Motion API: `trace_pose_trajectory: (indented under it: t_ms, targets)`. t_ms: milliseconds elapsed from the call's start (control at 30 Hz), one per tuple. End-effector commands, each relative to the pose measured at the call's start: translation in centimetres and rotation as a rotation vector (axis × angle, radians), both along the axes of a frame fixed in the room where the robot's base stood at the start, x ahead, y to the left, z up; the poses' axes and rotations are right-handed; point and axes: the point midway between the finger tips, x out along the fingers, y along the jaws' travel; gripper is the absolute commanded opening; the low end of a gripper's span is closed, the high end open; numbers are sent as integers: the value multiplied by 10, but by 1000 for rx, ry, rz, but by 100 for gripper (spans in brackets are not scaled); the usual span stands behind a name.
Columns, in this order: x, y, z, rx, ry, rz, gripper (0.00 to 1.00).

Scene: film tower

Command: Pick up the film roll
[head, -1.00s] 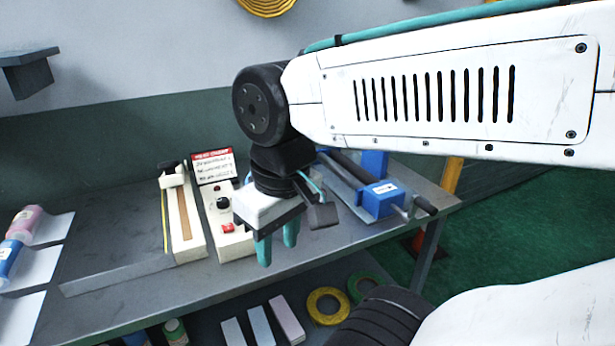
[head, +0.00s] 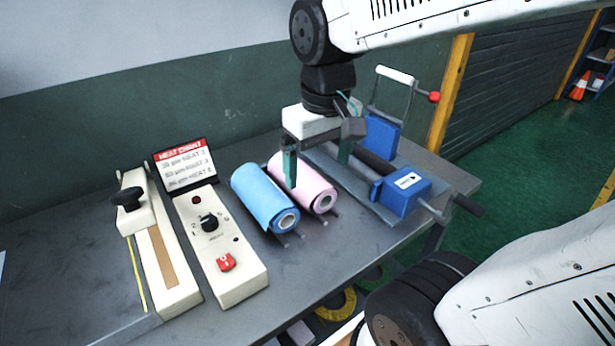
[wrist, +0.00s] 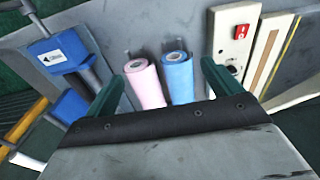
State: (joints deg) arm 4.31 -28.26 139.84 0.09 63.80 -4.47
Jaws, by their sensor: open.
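Two film rolls lie side by side on the grey bench: a blue roll (head: 262,197) and a pink roll (head: 303,186). Both show in the wrist view, the pink roll (wrist: 144,84) left and the blue roll (wrist: 178,78) right. My gripper (head: 317,162) is open and empty, fingers pointing down. In the head view one finger overlaps the pink roll's upper part; contact cannot be told. In the wrist view both rolls appear between the spread fingers of my gripper (wrist: 163,72).
A cream control box (head: 226,247) with a dial and red switch stands left of the rolls, beside a cream bar sealer (head: 165,255). A heat chart (head: 187,165) stands behind. A blue clamp device (head: 405,190) is close on the right. The bench front is clear.

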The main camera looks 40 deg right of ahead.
Motion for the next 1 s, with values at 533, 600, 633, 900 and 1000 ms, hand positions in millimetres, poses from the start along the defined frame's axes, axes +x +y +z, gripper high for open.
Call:
trace_pose_trajectory:
  t_ms: [533, 600, 633, 900, 1000]
  targets:
    - [161, -86, -104, 14, 79, -7, 91]
    - [167, -91, -111, 14, 80, -6, 91]
    - [169, -92, -114, 15, 81, -6, 91]
    - [172, -93, -142, 15, 83, -5, 91]
    - [173, -91, -154, 15, 84, -4, 91]
